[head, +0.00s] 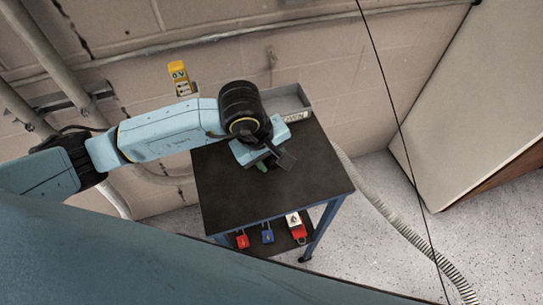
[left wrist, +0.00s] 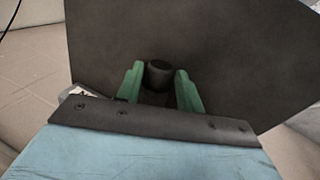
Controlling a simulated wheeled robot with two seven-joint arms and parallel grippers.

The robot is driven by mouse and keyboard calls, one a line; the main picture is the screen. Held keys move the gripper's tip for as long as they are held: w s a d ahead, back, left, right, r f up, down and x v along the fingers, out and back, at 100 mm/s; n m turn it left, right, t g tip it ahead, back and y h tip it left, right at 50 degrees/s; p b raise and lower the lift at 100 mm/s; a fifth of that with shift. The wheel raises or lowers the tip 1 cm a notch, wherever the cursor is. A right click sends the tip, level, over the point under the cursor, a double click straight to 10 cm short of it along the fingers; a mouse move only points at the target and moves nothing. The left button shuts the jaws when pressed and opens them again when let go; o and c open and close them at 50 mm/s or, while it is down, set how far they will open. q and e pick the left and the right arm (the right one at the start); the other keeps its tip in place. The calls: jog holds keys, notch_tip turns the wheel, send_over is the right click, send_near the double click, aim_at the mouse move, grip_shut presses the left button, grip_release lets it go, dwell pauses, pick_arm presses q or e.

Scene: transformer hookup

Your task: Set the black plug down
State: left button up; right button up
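My left gripper (head: 262,166) is over the back part of the dark table top (head: 275,195) in the head view, pointing down. In the left wrist view its two green fingers (left wrist: 159,85) stand on either side of the black plug (left wrist: 159,71), a short dark cylinder, and look closed on it. The dark plug is hard to tell from the dark table top behind it. Whether its lower end touches the table cannot be seen. In the head view the wrist hides the plug. My right gripper is not in view.
A grey open bin (head: 292,103) stands at the table's back edge. A yellow meter (head: 179,77) is on the wall. Red and blue padlocks (head: 267,233) and a red-and-white item (head: 296,226) lie on the lower shelf. The front of the table top is clear.

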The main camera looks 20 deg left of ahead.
pick_arm(q)
jog(key=shift+s+a+f+p, duration=0.3)
jog(key=shift+s+f+p, duration=0.1)
jog(key=shift+p, duration=0.2)
jog(key=v, duration=1.2)
jog(key=shift+w+d+r, duration=0.2)
jog(key=shift+w+r, duration=0.15)
jog(key=shift+r, duration=0.1)
